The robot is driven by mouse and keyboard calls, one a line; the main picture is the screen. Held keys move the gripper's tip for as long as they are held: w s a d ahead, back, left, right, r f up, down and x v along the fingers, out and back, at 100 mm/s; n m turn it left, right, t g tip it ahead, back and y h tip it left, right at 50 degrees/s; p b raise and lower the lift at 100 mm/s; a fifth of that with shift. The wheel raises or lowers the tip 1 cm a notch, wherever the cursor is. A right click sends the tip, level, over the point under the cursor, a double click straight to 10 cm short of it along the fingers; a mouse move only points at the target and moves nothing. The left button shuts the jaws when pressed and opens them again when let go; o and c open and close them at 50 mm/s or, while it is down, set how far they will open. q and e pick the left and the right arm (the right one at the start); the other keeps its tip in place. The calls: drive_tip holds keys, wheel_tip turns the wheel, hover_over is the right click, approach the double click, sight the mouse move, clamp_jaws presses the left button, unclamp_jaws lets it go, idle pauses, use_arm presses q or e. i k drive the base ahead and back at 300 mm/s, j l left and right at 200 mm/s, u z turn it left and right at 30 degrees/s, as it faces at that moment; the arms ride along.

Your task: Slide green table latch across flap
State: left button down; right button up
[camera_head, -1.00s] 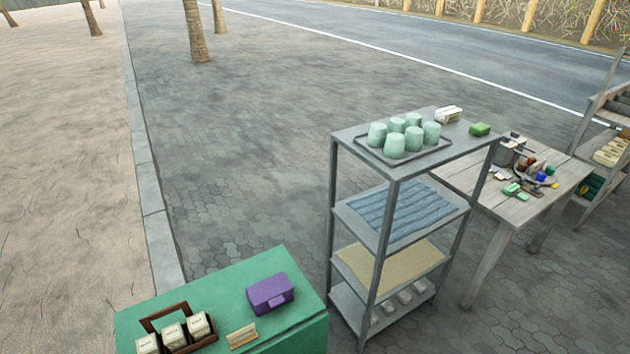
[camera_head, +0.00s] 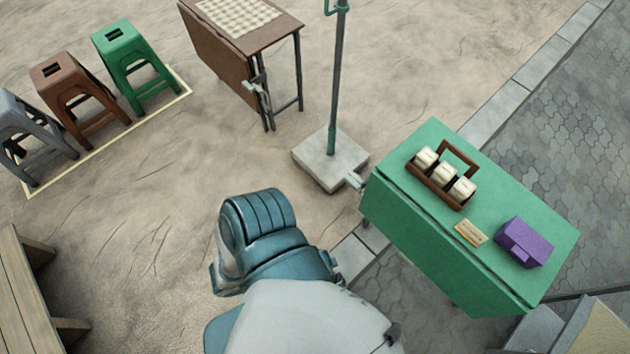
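The green table (camera_head: 415,195) stands right of centre, with a flap (camera_head: 455,268) hanging down along its near side. A small grey metal piece (camera_head: 354,181), which looks like the table's latch, sticks out at its left corner; its exact position against the flap is too small to tell. Neither of my grippers shows in the head view. Only a teal and white part of my own body fills the lower middle.
On the green table are a brown caddy (camera_head: 460,154) with pale packets, a small sign (camera_head: 470,233) and a purple box (camera_head: 523,243). A pole base (camera_head: 330,158) stands beside the latch corner. A brown folding table (camera_head: 222,52) and stools (camera_head: 135,62) are further left.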

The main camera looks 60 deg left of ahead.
sight(350, 180)
drive_tip(key=k+j+u, duration=0.1)
drive_tip(key=u, duration=1.35)
drive_tip(key=i+j+z, duration=0.2)
drive_tip(key=j, duration=0.75)
drive_tip(key=i+j+z, duration=0.15)
drive_tip(key=j, duration=0.85)
drive_tip(key=j+z, duration=0.2)
drive_tip(key=j, duration=0.8)
